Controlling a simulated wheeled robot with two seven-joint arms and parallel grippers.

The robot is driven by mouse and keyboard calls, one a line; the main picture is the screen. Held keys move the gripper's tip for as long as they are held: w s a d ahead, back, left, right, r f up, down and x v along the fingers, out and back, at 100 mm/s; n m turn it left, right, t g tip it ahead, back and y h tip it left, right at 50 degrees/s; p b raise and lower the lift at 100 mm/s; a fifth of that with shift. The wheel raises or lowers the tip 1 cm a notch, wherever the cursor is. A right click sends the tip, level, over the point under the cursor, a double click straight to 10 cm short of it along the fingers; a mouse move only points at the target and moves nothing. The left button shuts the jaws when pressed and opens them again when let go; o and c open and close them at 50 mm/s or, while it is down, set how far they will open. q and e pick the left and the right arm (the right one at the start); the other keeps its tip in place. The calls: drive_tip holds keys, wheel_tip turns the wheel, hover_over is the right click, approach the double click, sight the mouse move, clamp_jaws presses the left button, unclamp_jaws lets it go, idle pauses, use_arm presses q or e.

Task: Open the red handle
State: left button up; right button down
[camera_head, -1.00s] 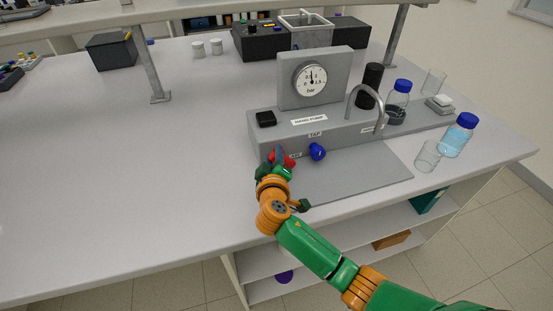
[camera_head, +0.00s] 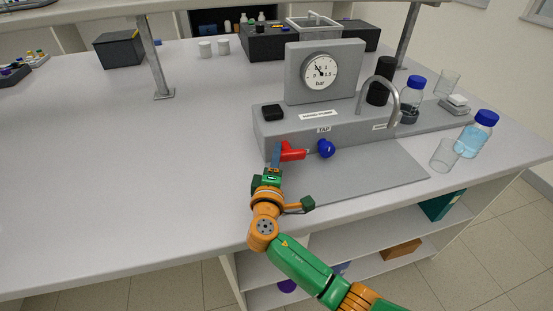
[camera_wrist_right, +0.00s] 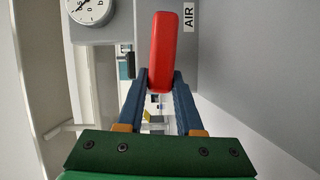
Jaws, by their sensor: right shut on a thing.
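The red handle (camera_head: 293,151) sits on the front face of the grey rig, left of a blue knob (camera_head: 326,148). It lies roughly level, with its left end at my right gripper (camera_head: 276,157). In the right wrist view the red handle (camera_wrist_right: 172,45) is a long bar beside the AIR label. The blue fingers of my right gripper (camera_wrist_right: 160,82) are shut on its near end. My left gripper is in neither view.
A pressure gauge (camera_head: 320,71) stands on the grey rig (camera_head: 340,128). A curved metal tap, blue-capped bottle (camera_head: 475,134) and glass beaker (camera_head: 446,154) are to the right. The bench (camera_head: 150,170) is clear at left.

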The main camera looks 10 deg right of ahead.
drive_tip(key=shift+r, duration=0.15)
idle(0.3)
drive_tip(key=c, duration=0.7)
unclamp_jaws()
drive_tip(key=shift+w, duration=0.1)
drive_tip(key=shift+o, duration=0.7)
drive_tip(key=shift+w+d+f, duration=0.1)
drive_tip(key=shift+f, duration=0.1)
drive_tip(key=b+v, duration=0.1)
drive_tip(key=v, duration=0.5)
drive_tip(key=shift+s, duration=0.25)
drive_tip(key=shift+s+a, duration=0.3)
drive_tip(key=shift+s, duration=0.05)
drive_tip(key=shift+w, duration=0.1)
